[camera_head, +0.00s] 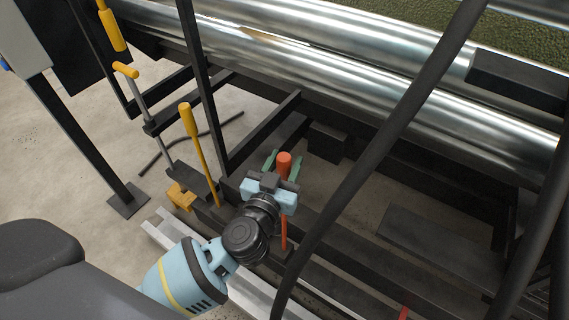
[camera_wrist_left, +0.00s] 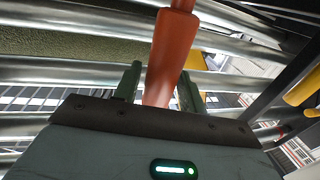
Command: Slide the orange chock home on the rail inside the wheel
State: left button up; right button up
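An orange-red upright handle (camera_head: 284,160) with a rounded top rises beside the dark frame bars, and a thin orange-red piece (camera_head: 284,232) shows below my gripper. My left gripper (camera_head: 282,166) is at the handle, with one green finger on each side of it. In the left wrist view the handle (camera_wrist_left: 171,58) passes between the fingers (camera_wrist_left: 158,88), with narrow gaps seeming to show beside it, so the gripper looks open around it. I cannot make out a wheel, or whether this handle belongs to the chock. My right gripper is out of view.
A yellow-orange block (camera_head: 180,196) sits low on the frame at left, near a yellow-handled lever (camera_head: 199,150). Large shiny rollers (camera_head: 330,75) run across the back. A dark thick bar (camera_head: 390,130) crosses right of my gripper. A pale rail (camera_head: 255,292) lies in front.

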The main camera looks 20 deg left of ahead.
pick_arm(q)
jog(key=shift+o, duration=1)
jog(key=shift+f, duration=0.1)
jog(key=shift+s+f, duration=0.1)
jog(key=shift+f, duration=0.15)
jog(key=s+p, duration=0.1)
jog(key=s, duration=0.5)
jog(key=shift+s+d+r+p, duration=0.1)
jog(key=shift+r+p, duration=0.1)
jog(key=shift+p, duration=0.2)
jog(key=shift+s, duration=0.75)
